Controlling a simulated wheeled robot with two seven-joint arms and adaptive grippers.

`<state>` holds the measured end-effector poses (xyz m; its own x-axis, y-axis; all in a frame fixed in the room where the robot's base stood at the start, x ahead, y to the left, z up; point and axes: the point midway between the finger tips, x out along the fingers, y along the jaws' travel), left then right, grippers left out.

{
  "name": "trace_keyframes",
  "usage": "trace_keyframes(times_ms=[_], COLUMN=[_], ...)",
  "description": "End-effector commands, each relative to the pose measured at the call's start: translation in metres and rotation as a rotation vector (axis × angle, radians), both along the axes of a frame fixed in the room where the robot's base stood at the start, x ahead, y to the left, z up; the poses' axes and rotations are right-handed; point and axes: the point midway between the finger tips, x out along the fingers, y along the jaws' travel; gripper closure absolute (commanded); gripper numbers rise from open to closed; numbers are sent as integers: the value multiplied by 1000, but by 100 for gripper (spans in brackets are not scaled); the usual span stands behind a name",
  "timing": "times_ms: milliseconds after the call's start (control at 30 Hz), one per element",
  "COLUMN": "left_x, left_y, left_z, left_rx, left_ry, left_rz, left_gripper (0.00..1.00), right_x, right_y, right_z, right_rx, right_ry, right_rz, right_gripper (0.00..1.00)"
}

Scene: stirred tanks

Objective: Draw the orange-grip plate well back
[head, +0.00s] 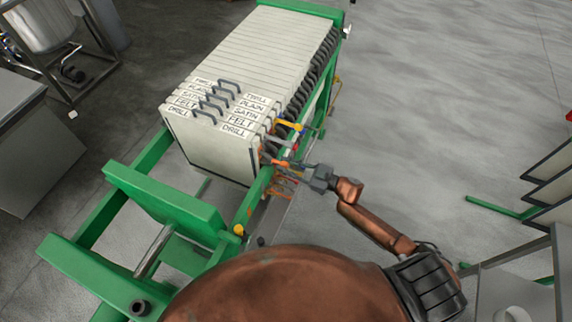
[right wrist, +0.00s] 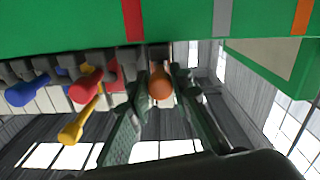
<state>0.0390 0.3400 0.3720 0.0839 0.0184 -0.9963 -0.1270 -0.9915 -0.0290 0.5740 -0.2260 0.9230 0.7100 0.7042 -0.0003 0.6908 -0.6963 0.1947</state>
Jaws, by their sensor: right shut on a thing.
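The plate pack (head: 265,45) stands in a green press frame, its near plates labelled TWILL, PLAIN, SATIN, FELT and DRILL. The nearest plate (head: 205,148), labelled DRILL, stands close against the others. My right gripper (head: 283,163) is at the right side of the pack's near end, beside the green side rail. In the right wrist view, the orange grip (right wrist: 160,84) lies between its two fingers, which are shut on it. Which label belongs to the orange grip is hard to tell, as the gripper hides its root. My left gripper is not in view.
Red (right wrist: 85,86), yellow (right wrist: 78,126) and blue (right wrist: 28,92) grips stick out close beside the orange one. The green rail (right wrist: 75,32) runs just by the fingers. A gap lies between the pack and the green head block (head: 165,195) in front.

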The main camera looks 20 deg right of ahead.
Motion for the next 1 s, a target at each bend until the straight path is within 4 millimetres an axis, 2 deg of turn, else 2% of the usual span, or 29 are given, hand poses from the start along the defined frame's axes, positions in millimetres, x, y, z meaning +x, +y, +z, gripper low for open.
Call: trace_keyframes(times_ms=[267,700,1000], left_x=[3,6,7], left_y=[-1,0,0], left_z=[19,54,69], left_rx=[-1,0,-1], left_ry=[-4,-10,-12], left_rz=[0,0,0], left_gripper=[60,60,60], right_x=[-26,-85,-121], right_y=[27,86,122], right_z=[2,3,2], right_rx=[5,5,5], right_ry=[3,3,2], right_rz=[8,7,7], right_gripper=[100,100,100])
